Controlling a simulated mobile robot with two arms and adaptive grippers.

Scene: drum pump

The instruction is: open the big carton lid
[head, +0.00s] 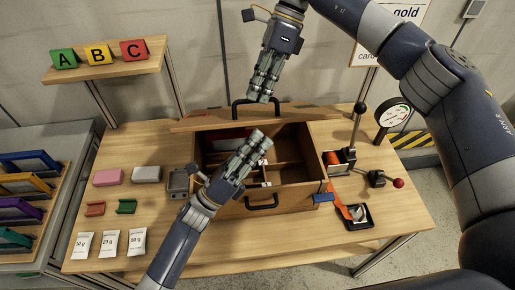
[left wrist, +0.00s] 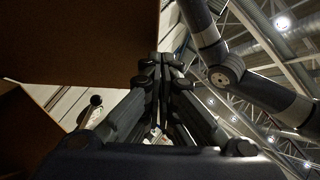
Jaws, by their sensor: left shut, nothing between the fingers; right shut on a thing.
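The big wooden carton (head: 290,203) stands on the table with its top open and compartments showing inside. Its lid (head: 190,124) is raised at the back edge and seen nearly edge-on, with a black handle (head: 236,112) on it. My right gripper (head: 262,98) comes down from the top and is shut on this handle. My left gripper (head: 264,138) is shut and empty in front of the lid, over the opening, hiding part of the inside. In the left wrist view its fingers (left wrist: 163,60) are together beside a brown panel (left wrist: 80,40); which carton part this is I cannot tell.
Left of the carton lie pink (head: 108,177) and grey (head: 146,174) blocks, small brackets, a grey device (head: 179,182) and white packets (head: 108,243). A lever press (head: 343,158), gauge (head: 391,114) and red-knobbed lever (head: 398,183) stand right.

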